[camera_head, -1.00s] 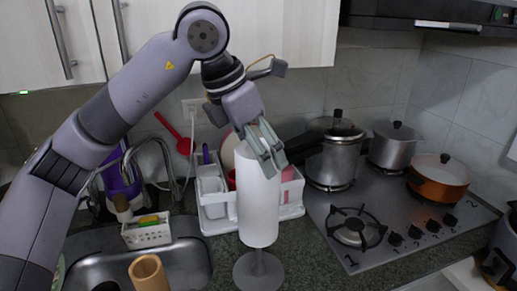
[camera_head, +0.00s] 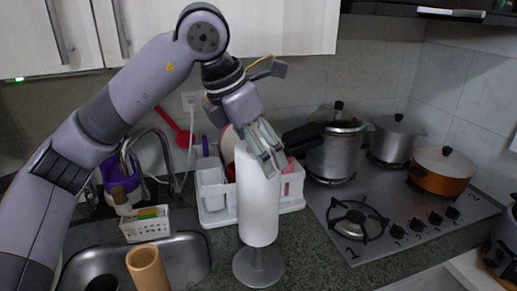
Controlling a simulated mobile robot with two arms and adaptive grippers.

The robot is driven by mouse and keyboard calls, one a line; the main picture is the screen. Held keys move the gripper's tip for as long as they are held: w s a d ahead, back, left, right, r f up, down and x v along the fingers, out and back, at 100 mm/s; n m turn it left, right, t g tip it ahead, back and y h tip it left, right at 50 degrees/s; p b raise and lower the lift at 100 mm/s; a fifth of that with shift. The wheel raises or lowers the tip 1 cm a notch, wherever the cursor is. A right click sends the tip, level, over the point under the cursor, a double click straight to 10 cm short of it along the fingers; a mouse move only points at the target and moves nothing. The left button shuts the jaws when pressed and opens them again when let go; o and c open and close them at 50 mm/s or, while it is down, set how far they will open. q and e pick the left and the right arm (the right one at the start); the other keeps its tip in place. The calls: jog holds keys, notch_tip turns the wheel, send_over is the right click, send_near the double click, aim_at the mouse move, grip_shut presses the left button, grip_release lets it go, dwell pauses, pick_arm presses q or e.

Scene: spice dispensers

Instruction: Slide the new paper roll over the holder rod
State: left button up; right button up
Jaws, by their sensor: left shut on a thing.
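A white paper roll (camera_head: 258,208) stands upright in the middle of the head view. It is above the round grey base of the holder (camera_head: 258,267). A short length of the holder's grey stem shows between the roll's lower end and the base, so the roll does not rest on the base. The rest of the rod is hidden, apparently inside the roll. My left gripper (camera_head: 268,158) reaches down from above and is shut on the roll's top end. The fingers cover part of the roll's upper rim. My right gripper is not in view.
A white dish rack (camera_head: 293,208) stands close behind the roll. A sink (camera_head: 190,262) with a wooden cylinder (camera_head: 147,268) is at left. The stove (camera_head: 385,205), with a pressure cooker (camera_head: 335,145) and an orange pot (camera_head: 441,172), is at right.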

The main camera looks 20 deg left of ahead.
pick_arm(q)
notch_tip(320, 180, down, 11)
jog(key=b, duration=0.8)
dwell(3.0)
jog(key=shift+f+b, duration=0.35)
jog(key=shift+b, duration=0.2)
jog(key=o, duration=1.7)
